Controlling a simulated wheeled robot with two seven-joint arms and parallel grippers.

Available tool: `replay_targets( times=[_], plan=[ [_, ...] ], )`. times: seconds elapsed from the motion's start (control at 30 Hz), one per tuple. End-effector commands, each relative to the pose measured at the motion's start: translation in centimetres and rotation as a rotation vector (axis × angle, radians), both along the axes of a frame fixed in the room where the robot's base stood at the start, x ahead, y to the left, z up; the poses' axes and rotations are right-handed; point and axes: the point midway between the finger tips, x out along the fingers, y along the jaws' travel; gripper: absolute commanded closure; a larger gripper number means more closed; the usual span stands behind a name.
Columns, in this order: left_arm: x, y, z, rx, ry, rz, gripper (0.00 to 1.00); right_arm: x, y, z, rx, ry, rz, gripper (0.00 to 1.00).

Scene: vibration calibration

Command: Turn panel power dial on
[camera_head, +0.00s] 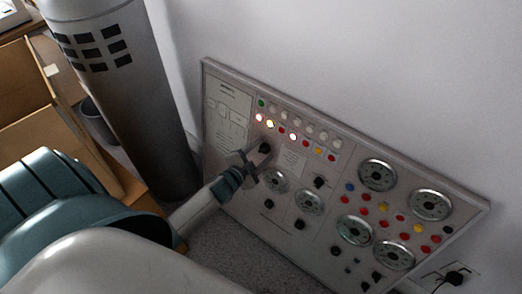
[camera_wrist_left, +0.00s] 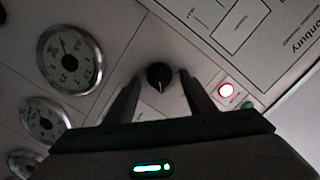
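The control panel (camera_head: 330,215) leans against the wall with gauges, buttons, lights and dials. A black round dial (camera_head: 265,148) sits on its upper left part, and my left gripper (camera_head: 258,160) is right at it. In the left wrist view the dial (camera_wrist_left: 159,76) shows between the two fingertips of my left gripper (camera_wrist_left: 159,82), which stand apart with a gap on each side of the dial. A white mark on the dial points toward the gripper's palm. A red light (camera_wrist_left: 227,90) glows beside the right finger. My right gripper is not in view.
A second black knob (camera_head: 319,183) and round gauges (camera_head: 377,175) lie to the right on the panel. A tall grey cylinder (camera_head: 120,90) stands left of the panel, with cardboard boxes (camera_head: 35,110) behind my arm. A socket with a plug (camera_head: 454,278) is at lower right.

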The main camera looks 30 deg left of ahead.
Motion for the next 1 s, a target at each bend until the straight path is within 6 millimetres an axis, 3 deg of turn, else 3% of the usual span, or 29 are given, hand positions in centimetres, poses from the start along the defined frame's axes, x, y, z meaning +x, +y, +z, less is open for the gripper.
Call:
replay_targets(
  times=[0.47,0.67,1.0],
  plan=[
    [-0.9,0.0,0.1,-0.001,0.003,0.000,0.50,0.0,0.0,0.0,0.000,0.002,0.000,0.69],
    [-3.2,0.0,0.7,-0.001,0.004,0.001,0.50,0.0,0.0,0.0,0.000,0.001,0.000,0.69],
    [-9.0,-0.1,2.4,-0.001,0.003,0.000,0.50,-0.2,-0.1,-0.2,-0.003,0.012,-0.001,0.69]
  ],
)
